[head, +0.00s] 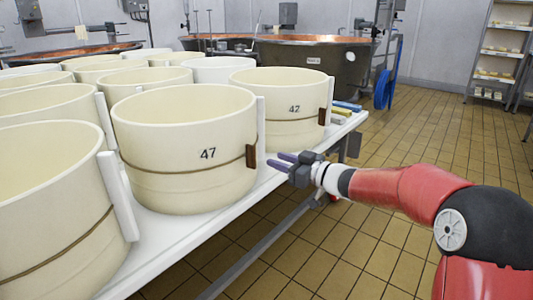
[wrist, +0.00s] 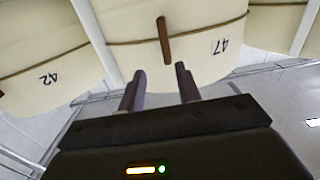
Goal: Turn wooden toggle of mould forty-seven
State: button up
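Mould 47 (head: 185,150) is a cream round tub with a cord around it, standing on the white table. Its brown wooden toggle (head: 251,156) sits upright on the cord at the tub's right side. In the wrist view the toggle (wrist: 164,40) stands ahead of the fingers, near the number 47. My gripper (head: 279,162) is just right of the toggle in the head view, with its two purple-grey fingers apart and pointing at the mould. In the wrist view my gripper (wrist: 160,80) is open with nothing between the fingers. The fingers appear apart from the toggle.
Mould 42 (head: 285,108) with its own toggle (head: 325,116) stands behind mould 47. Other cream moulds crowd the white table (head: 165,240) to the left. Small coloured items (head: 345,108) lie at its far end. The tiled floor at right is clear around my arm.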

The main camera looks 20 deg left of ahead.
aim_at(255, 156)
jog(key=shift+n+g+y, duration=0.3)
jog(key=shift+g, duration=0.4)
jog(key=x, duration=0.5)
jog(key=f+x, duration=0.1)
jog(key=x, duration=0.2)
jog(key=shift+a, duration=0.3)
grip_shut()
